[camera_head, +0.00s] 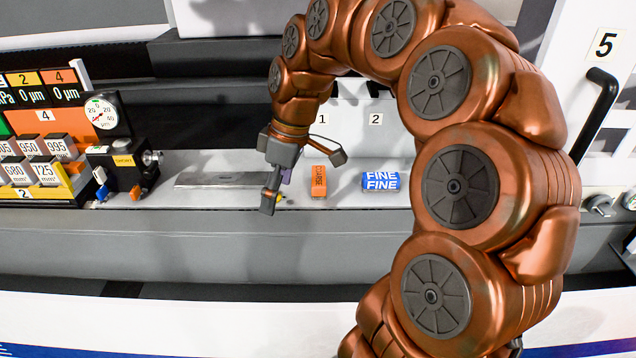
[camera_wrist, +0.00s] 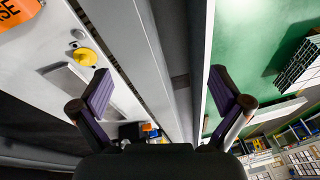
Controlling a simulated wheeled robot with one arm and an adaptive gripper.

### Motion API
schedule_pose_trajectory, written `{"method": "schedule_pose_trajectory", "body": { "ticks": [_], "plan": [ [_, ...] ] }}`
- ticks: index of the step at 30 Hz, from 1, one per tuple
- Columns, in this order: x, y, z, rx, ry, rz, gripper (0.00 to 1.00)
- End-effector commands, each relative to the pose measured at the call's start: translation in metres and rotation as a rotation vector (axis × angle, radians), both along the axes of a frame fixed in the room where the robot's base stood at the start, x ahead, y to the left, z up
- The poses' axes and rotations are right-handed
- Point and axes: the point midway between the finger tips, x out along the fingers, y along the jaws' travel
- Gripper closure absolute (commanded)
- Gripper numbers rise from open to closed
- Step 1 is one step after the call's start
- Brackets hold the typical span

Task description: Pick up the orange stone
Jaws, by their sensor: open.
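The orange stone (camera_head: 318,181), a small upright block with dark lettering that reads "COARSE", is on the light shelf just right of my gripper (camera_head: 277,190) in the head view. In the wrist view part of the orange stone (camera_wrist: 18,14) shows at the top left corner, outside the jaws. My gripper (camera_wrist: 165,95) is open, its two purple-padded fingers wide apart with nothing between them. In the head view it hangs beside the stone, apart from it, and its far finger is partly hidden.
A blue stone marked "FINE" (camera_head: 381,181) lies right of the orange one. A flat metal bar (camera_head: 228,180) lies to the left, with a yellow knob (camera_wrist: 86,56) near its end. A dial gauge (camera_head: 101,113) and weight blocks stand far left. The shelf's front edge is close.

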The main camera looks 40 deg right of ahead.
Motion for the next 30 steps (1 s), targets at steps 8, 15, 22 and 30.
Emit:
{"method": "schedule_pose_trajectory", "body": {
  "ticks": [8,15,22,30],
  "plan": [
    [0.054,-0.101,-0.004,0.039,-0.143,0.118,0.00],
    [0.065,-0.168,-0.012,0.027,-0.220,0.161,0.00],
    [0.066,-0.181,-0.020,0.025,-0.233,0.174,0.00],
    [0.070,-0.174,-0.038,0.026,-0.231,0.175,0.00]
  ]
}}
